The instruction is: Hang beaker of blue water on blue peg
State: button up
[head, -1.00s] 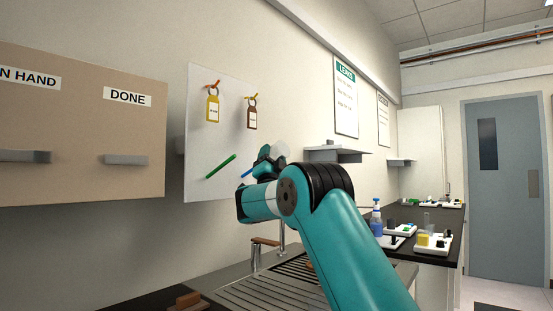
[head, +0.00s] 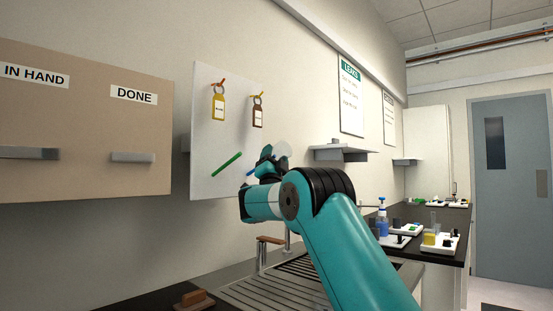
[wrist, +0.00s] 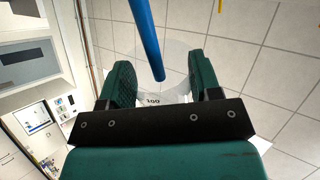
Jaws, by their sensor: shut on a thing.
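My gripper (wrist: 153,86) is shut on a clear beaker (wrist: 153,98), whose faint rim and a "100" mark show between the fingers in the wrist view. The beaker also shows as a pale round shape beside my gripper in the head view (head: 283,148). No blue water can be made out. The blue peg (wrist: 146,35) comes down from the top of the wrist view, and its tip overlaps the beaker's outline. I cannot tell whether it is inside or touching. In the head view the blue peg (head: 250,173) is mostly hidden behind my gripper.
Cabinets (head: 90,180) are at left. A sink faucet (head: 265,248) stands below. A grey shelf (head: 340,153) is at right.

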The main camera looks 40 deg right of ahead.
jog(key=shift+w, duration=0.1)
jog(key=shift+w+a+f+b, duration=0.15)
jog(key=shift+w+f, duration=0.1)
jog(key=shift+w, duration=0.25)
jog(key=shift+w+f+b, duration=0.1)
jog(key=shift+w+f, duration=0.2)
jog(key=shift+w, duration=0.25)
jog(key=shift+w+a+f+b, duration=0.15)
jog(key=shift+w+f, duration=0.1)
jog(key=shift+w, duration=0.25)
jog(key=shift+w+f, duration=0.15)
jog(key=shift+w, duration=0.05)
jog(key=o, duration=1.4)
jog(key=shift+c, duration=0.2)
jog(key=b+v, duration=1.2)
jog(key=v, duration=0.5)
jog(key=shift+b, duration=0.35)
